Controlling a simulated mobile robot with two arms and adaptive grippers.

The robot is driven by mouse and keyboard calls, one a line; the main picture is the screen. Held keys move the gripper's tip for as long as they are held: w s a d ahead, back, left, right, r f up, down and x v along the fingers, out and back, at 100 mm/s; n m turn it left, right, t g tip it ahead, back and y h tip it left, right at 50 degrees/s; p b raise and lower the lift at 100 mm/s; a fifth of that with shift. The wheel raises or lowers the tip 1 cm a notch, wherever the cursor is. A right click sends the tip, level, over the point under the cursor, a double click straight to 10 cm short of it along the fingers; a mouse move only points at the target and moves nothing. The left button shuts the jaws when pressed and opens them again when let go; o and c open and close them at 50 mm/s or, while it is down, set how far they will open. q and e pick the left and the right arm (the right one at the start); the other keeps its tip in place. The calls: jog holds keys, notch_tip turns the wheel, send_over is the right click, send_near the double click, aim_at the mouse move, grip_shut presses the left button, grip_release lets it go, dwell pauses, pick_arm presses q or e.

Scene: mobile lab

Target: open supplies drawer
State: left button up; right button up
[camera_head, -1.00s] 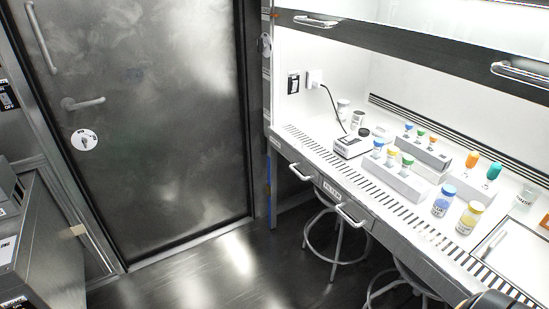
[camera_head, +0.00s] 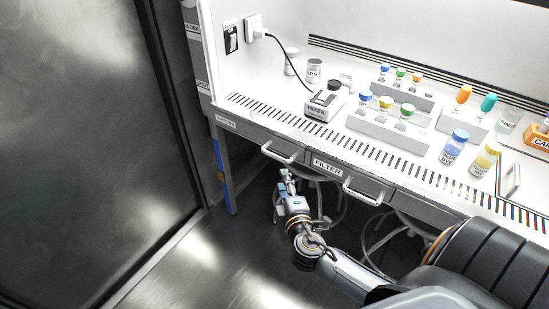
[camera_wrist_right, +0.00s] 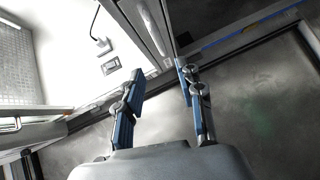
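Two drawers sit under the front edge of the bench. The left drawer's handle (camera_head: 283,152) stands out from its front, and the drawer looks closed. Its small label (camera_head: 226,122) is too small to read surely. The other drawer's handle (camera_head: 362,191) is right of a label reading FILTER (camera_head: 327,166). My right gripper (camera_head: 286,176) is just below the left handle in the head view, and appears apart from it. The right wrist view shows its two blue-padded fingers (camera_wrist_right: 161,75) spread, with nothing between them. My left gripper is out of view.
The bench top (camera_head: 262,92) holds a mixer (camera_head: 322,107), vial racks (camera_head: 385,128) and bottles (camera_head: 455,148).

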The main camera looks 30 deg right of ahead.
aim_at(276, 158)
jog(key=x, duration=1.3)
grip_shut()
